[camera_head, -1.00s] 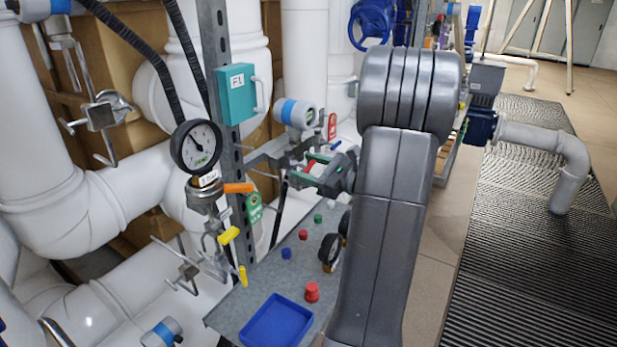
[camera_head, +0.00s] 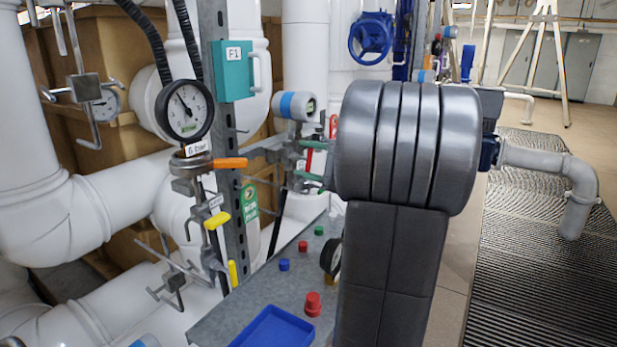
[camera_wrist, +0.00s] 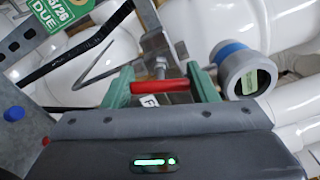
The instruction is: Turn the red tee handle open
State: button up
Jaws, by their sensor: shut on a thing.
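The red tee handle (camera_wrist: 160,86) lies crosswise between the two green fingers of my gripper (camera_wrist: 163,88) in the wrist view. The fingers are shut on it, one at each end of the bar. A metal stem and bracket (camera_wrist: 160,50) stand just behind the handle. In the head view, the red handle (camera_head: 309,158) shows as a small red piece between the green fingertips (camera_head: 311,160), at the left edge of my grey arm.
A pressure gauge (camera_head: 185,110) and an orange lever (camera_head: 230,163) stand left of the handle. Below is a grey shelf (camera_head: 240,307) with a blue tray (camera_head: 272,329) and coloured caps. A blue-banded round instrument (camera_wrist: 243,72) sits close right of the gripper. Floor grating (camera_head: 530,240) lies right.

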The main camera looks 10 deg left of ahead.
jog(key=shift+f+n+b, duration=0.2)
jog(key=shift+n+b, duration=1.7)
jog(key=shift+b, duration=0.25)
jog(key=shift+r, duration=0.1)
jog(key=o, duration=1)
jog(key=shift+d, duration=0.1)
jog(key=p+v, duration=0.1)
jog(key=v, duration=1.2)
jog(key=shift+s+d, duration=0.1)
jog(key=shift+d, duration=0.2)
jog(key=b+x, duration=0.1)
jog(key=x, duration=1.2)
jog(key=shift+a, duration=0.4)
